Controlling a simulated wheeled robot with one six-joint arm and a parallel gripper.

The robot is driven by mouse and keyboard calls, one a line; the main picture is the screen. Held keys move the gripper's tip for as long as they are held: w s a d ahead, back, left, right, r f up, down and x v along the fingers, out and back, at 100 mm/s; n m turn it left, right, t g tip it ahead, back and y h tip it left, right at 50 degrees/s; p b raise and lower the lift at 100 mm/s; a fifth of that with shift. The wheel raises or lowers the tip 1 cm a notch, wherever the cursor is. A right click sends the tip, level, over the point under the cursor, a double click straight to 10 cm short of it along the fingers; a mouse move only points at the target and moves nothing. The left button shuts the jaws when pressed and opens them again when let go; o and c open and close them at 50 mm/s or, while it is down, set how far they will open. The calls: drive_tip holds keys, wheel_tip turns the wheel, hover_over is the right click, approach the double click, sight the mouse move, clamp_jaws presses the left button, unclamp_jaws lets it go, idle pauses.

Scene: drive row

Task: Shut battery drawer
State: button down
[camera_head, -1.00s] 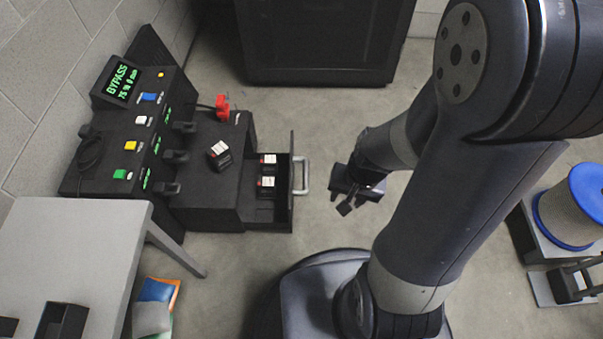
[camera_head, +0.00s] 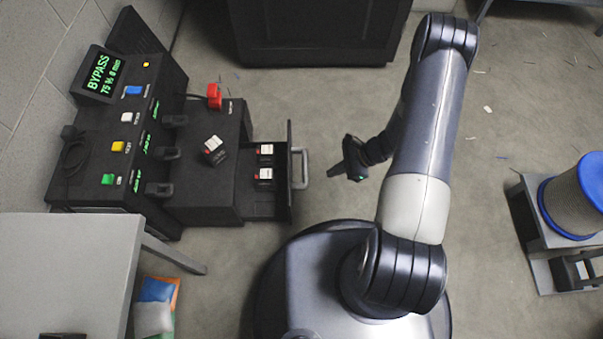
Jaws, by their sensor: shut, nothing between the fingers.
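The battery drawer (camera_head: 289,188) is pulled out to the right from a black cabinet (camera_head: 228,123). Its tall front panel carries a grey bar handle (camera_head: 304,168) on the right side. Two batteries with white and red tops, an upper one (camera_head: 265,150) and a lower one (camera_head: 264,175), stand inside the drawer. Another similar battery (camera_head: 214,146) sits on the cabinet top. My gripper (camera_head: 336,169) is to the right of the handle, apart from it, pointing left. It is shut and holds nothing.
A control console (camera_head: 118,140) with a BYPASS display stands left of the cabinet. A grey table (camera_head: 75,255) is at lower left, with coloured packs (camera_head: 156,303) beside it. A blue-rimmed spool (camera_head: 578,195) stands at right. The floor right of the handle is clear.

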drive_tip(key=w+a+f+m+b, duration=0.1)
drive_tip(key=a+f+b, duration=0.2)
drive_tip(key=a+f, duration=0.5)
drive_tip(key=shift+w+a+f+b, duration=0.15)
drive_tip(key=shift+a+f+b, duration=0.25)
drive_tip(key=shift+a, duration=1.05)
drive_tip(key=a+b, duration=0.5)
drive_tip(key=a, duration=1.3)
drive_tip(key=shift+w+a+b, duration=0.25)
drive_tip(key=shift+w+b, duration=0.05)
drive_tip(key=shift+w, duration=0.05)
drive_tip(key=shift+w+r+y, duration=0.1)
drive_tip(key=shift+y, duration=0.2)
